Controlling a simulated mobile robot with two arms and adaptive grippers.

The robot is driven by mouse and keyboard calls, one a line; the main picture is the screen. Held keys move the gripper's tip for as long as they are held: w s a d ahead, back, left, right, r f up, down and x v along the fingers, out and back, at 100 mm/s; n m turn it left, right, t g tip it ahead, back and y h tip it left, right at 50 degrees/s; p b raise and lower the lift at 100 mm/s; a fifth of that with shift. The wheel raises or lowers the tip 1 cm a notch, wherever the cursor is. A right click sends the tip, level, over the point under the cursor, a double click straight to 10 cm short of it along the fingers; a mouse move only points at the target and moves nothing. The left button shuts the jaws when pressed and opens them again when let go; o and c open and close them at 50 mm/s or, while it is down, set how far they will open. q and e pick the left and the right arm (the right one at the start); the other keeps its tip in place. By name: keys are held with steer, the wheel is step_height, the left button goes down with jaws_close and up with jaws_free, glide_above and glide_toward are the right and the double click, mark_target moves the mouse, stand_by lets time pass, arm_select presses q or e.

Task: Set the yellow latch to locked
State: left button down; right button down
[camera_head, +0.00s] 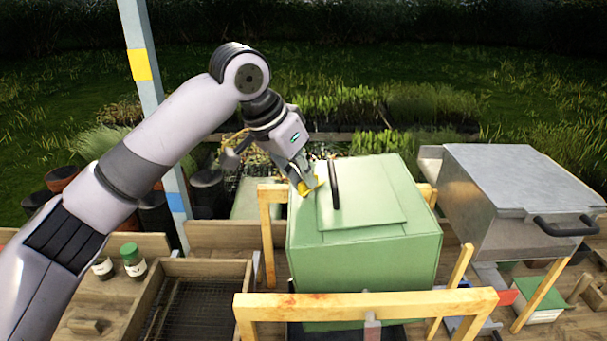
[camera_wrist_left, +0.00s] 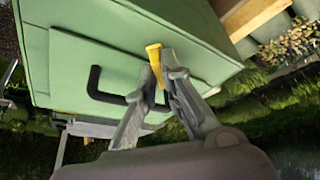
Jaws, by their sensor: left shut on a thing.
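The yellow latch (camera_head: 308,186) sits at the left edge of the top of a green box (camera_head: 365,261), beside the box's black handle (camera_head: 334,186). My left gripper (camera_head: 304,181) reaches down to it from the upper left and is shut on the latch. In the left wrist view the yellow latch (camera_wrist_left: 156,66) shows between the two fingers (camera_wrist_left: 160,75), with the black handle (camera_wrist_left: 108,88) next to it on the green box (camera_wrist_left: 95,55). The fingers hide part of the latch, and I cannot tell its exact setting. My right gripper is not in view.
A yellow wooden frame (camera_head: 365,304) stands close in front of the green box. A grey metal box (camera_head: 500,205) with a black handle stands to the right. A wooden tray (camera_head: 150,320) and small jars (camera_head: 132,261) are at the lower left. A pole (camera_head: 150,85) rises behind my left arm.

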arm_select(q)
steer(key=m, duration=0.2)
steer(key=m+g+h, duration=0.1)
steer(key=m, duration=0.1)
steer(key=shift+m+g, duration=0.3)
steer(key=m+g, duration=0.1)
steer(key=m, duration=0.3)
steer(key=shift+s, duration=0.1)
steer(key=shift+m+g, duration=0.3)
steer(key=shift+g, duration=0.1)
steer(key=c, duration=1.7)
jaws_free()
steer(key=v, duration=1.2)
steer(key=shift+a, duration=0.15)
steer(key=shift+f, duration=0.1)
